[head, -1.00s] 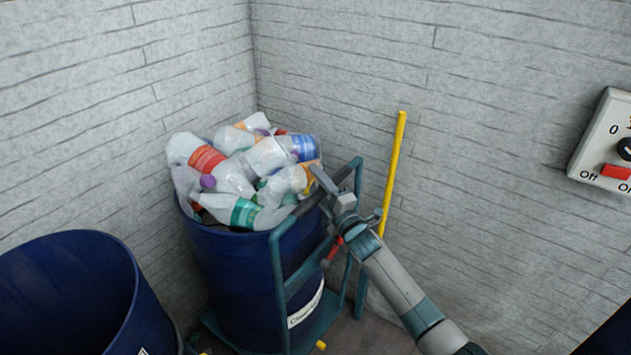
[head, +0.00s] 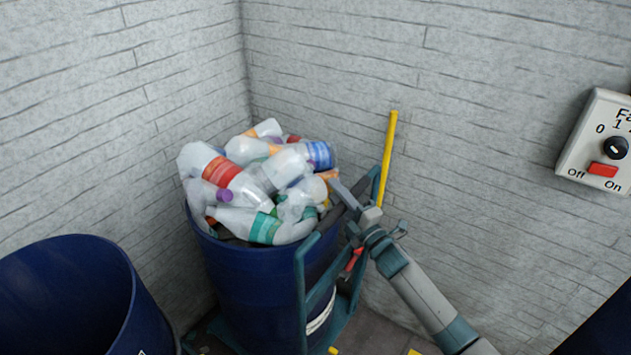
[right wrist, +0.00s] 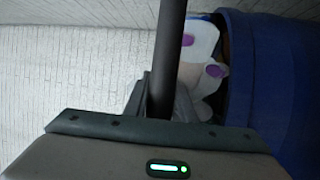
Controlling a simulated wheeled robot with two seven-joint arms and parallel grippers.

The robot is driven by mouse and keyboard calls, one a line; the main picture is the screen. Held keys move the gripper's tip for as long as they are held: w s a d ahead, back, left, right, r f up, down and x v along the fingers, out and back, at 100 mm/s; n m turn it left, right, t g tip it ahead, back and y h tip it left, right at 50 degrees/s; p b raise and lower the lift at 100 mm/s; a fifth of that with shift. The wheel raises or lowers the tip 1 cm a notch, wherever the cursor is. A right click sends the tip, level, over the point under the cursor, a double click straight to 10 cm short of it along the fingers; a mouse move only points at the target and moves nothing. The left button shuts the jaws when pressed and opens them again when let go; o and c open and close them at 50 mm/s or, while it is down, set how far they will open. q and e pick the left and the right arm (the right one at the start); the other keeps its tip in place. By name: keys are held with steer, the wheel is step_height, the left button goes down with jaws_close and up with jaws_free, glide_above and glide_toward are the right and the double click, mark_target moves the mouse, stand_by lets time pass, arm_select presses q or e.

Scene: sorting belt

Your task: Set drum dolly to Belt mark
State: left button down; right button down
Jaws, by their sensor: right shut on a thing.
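The drum dolly (head: 301,290) is a teal tube frame, seen in the head view at the lower middle. It carries a blue drum (head: 255,285) heaped with plastic bottles (head: 265,185). My right gripper (head: 352,200) is shut on the dolly's dark handle bar at the top of the frame. In the right wrist view the dark bar (right wrist: 168,55) runs between the fingers, with the blue drum (right wrist: 265,70) beside it. The dolly's base is partly cut off by the lower picture edge. My left gripper is not in view.
Another blue drum (head: 65,300), its visible inside empty, stands at the lower left. Grey walls meet behind the dolly. A yellow post (head: 388,160) stands by the right wall. A control box (head: 600,145) with a dial and red switch hangs at right. Small yellow patches show on the floor.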

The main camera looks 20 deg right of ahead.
steer(key=s+d, duration=0.9)
steer(key=s, duration=0.3)
steer(key=s+d, duration=1)
steer(key=s, duration=0.2)
steer(key=shift+s+d, duration=0.15)
steer(key=shift+s, duration=0.25)
steer(key=c, duration=1.5)
jaws_free()
steer(key=shift+w, duration=0.1)
steer(key=shift+b+v, duration=2.8)
steer(key=shift+v, duration=5.95)
